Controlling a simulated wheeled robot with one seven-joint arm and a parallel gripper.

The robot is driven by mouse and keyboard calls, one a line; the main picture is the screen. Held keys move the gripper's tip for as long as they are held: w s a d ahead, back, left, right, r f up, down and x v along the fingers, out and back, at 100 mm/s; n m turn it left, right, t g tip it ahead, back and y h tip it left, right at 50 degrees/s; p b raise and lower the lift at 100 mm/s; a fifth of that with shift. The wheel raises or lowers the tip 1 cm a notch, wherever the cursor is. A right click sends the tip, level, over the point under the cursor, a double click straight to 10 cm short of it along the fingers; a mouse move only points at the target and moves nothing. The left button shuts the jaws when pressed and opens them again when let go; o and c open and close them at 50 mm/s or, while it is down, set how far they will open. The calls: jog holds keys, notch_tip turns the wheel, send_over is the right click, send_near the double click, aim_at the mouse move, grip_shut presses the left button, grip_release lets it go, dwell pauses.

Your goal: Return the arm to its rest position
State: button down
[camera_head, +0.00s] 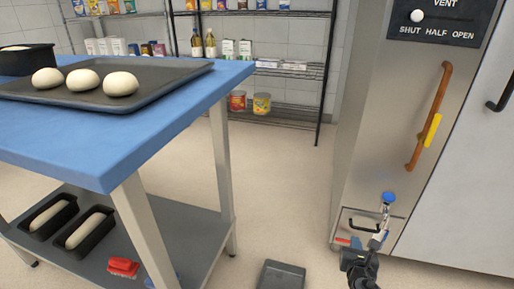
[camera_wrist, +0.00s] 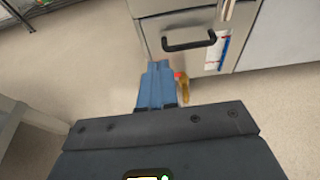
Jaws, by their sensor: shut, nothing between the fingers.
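My gripper (camera_head: 356,243) is low in front of the steel oven's base in the head view. In the wrist view its blue fingers (camera_wrist: 157,85) are together, with nothing between them. They point toward a small steel drawer front with a black handle (camera_wrist: 188,40), which also shows in the head view (camera_head: 362,224). The fingers appear apart from the handle. A small red and brass-coloured part (camera_wrist: 183,86) shows just right of the fingers, partly hidden by them.
A blue-topped table (camera_head: 130,128) with a dark tray of dough balls stands left; its lower shelf holds loaf tins and a red brush (camera_head: 123,267). The oven door has an orange handle (camera_head: 430,115). Wire shelves (camera_head: 290,72) stand behind.

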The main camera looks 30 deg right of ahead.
jog(key=s+a+r+m+t+y, duration=0.25)
jog(key=s+a+m, duration=0.45)
jog(key=a, duration=0.4)
jog(key=s+a+r+m+t+y, duration=0.15)
jog(key=s+a+m+y, duration=0.3)
jog(key=s+a, duration=0.55)
jog(key=s+a+r+m+y, duration=0.2)
jog(key=s+a+r+m, duration=0.4)
jog(key=r, duration=0.3)
jog(key=s+a+r+m+t+y, duration=0.1)
jog(key=s+a+r+m, duration=0.1)
jog(key=r+m, duration=0.35)
jog(key=s+a+r+m+y, duration=0.1)
jog(key=s+a+r+m, duration=0.2)
jog(key=r, duration=0.5)
notch_tip(320, 180, up, 26)
jog(key=p, duration=2.7)
jog(key=shift+w, duration=0.2)
jog(key=shift+d+f, duration=0.1)
